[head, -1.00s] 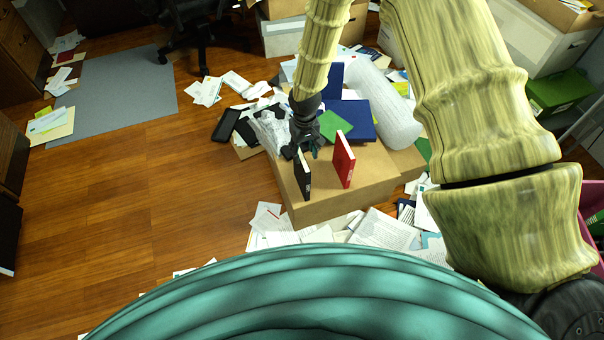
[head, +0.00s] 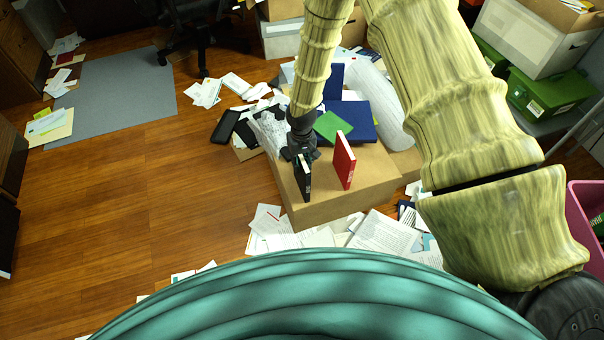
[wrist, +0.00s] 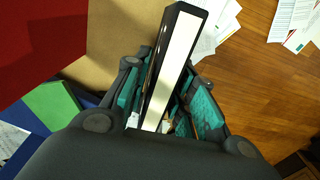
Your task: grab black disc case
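The black disc case (head: 306,185) stands upright on the cardboard box top, near its left front edge. My gripper (head: 303,163) is above it in the head view, with its fingers down around its upper end. In the wrist view the case (wrist: 172,65) shows its pale edge between the fingers of my gripper (wrist: 168,62). The fingertips converge and appear to press on both sides of the case. The lower part of the case between the fingers is partly hidden.
A red case (head: 344,161) stands upright just right of the black one. The cardboard box (head: 325,205) bears both. Behind are a green item (head: 332,124), a blue item (head: 357,120) and a bubble-wrapped roll (head: 378,105). Papers (head: 380,233) litter the floor; bare floor lies left.

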